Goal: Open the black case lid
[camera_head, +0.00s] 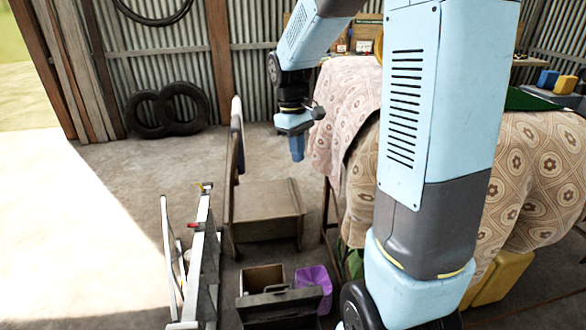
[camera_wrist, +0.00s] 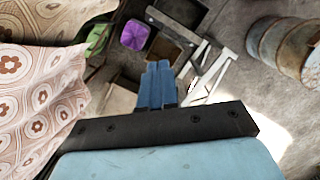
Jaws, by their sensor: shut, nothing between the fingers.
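A dark, boxy case (camera_head: 280,308) stands on the floor at the bottom of the head view, cut off by the lower edge. It also shows near the top of the wrist view (camera_wrist: 180,17). Whether its lid is shut is hard to tell from these frames. My gripper (camera_head: 297,157) hangs with blue fingers pointing down, well above the floor and farther back than the case. In the wrist view its fingers (camera_wrist: 159,68) are together, with nothing between them. The gripper is apart from the case.
A brown open box (camera_head: 262,277) and a purple container (camera_head: 313,283) stand beside the case. A wooden chair (camera_head: 265,205) is behind them. A folded metal ladder (camera_head: 202,265) stands left. A cloth-covered table (camera_head: 345,100) is to the right. Open floor lies at left.

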